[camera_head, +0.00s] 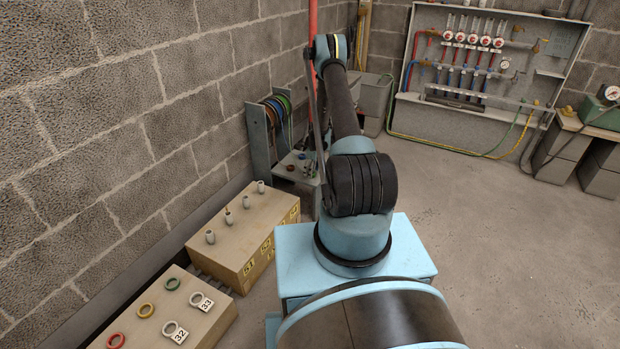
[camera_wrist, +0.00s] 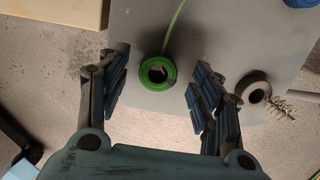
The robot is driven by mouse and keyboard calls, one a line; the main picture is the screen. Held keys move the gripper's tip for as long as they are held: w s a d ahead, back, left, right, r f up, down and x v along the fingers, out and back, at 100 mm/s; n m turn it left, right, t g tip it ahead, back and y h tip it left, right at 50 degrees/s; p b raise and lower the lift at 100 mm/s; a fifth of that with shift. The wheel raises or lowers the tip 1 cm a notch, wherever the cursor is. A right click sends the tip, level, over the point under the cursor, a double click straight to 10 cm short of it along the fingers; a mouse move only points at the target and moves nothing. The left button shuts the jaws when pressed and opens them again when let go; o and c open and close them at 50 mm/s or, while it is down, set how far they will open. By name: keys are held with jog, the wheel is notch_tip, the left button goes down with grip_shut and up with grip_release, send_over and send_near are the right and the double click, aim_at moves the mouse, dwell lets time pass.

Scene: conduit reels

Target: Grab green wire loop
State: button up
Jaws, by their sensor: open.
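A small green wire loop (camera_wrist: 157,73) lies on a grey surface (camera_wrist: 215,22) in the wrist view, with a thin green strand running up from it. My gripper (camera_wrist: 158,80) is open, with one blue-padded finger on each side of the loop in the picture. I see a gap on both sides, and cannot tell the height of the fingers above the surface. In the head view, the grey stand (camera_head: 258,145) with upright coloured wire reels (camera_head: 278,108) is at the back left; my arm partly hides its low shelf, and I cannot make out my gripper there.
A grey ring (camera_wrist: 254,89) and a spiky metal piece (camera_wrist: 278,106) lie right of my right finger. A blue item (camera_wrist: 301,2) is at the top right corner. A tan box (camera_head: 232,235) with fittings stands along the left wall; open floor (camera_head: 510,250) lies right.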

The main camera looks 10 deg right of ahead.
jog(key=shift+f, duration=0.55)
jog(key=shift+c, duration=0.3)
jog(key=c, duration=1)
jog(key=shift+r, duration=0.15)
